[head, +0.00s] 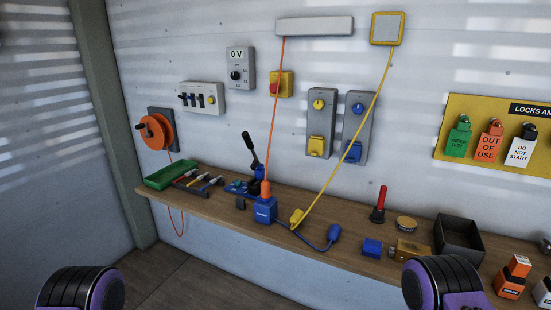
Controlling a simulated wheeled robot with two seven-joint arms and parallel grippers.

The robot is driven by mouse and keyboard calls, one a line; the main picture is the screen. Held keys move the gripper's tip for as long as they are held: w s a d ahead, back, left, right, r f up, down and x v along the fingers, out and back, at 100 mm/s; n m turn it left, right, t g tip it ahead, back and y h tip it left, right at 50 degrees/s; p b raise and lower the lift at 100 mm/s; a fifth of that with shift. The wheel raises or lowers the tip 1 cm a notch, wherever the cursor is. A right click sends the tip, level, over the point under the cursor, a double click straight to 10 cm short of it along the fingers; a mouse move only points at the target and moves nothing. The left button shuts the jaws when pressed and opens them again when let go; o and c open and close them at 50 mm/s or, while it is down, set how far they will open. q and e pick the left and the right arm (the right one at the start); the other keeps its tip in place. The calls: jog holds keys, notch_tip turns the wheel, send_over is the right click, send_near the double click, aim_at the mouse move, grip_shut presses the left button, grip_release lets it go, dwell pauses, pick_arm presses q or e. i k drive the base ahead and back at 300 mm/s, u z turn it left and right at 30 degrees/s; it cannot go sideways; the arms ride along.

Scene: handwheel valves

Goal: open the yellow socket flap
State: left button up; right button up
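The yellow socket flap (317,146) is low on a grey wall-mounted socket box (321,117), below a round yellow knob (318,104). The flap looks closed over its socket, though it is small at this distance. My left and right grippers are out of view. Only rounded black and purple parts of my arms show at the bottom left and bottom right, well short of the wall.
A similar box with a blue flap (352,152) is just right. A yellow cable (351,127) hangs in front of the boxes to a yellow plug (296,217) on the wooden bench (225,212). A red lever (379,204) and black bin (460,236) stand right.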

aim_at(315, 146)
jog(key=u, duration=0.85)
jog(key=i, duration=1.05)
jog(key=z, duration=0.8)
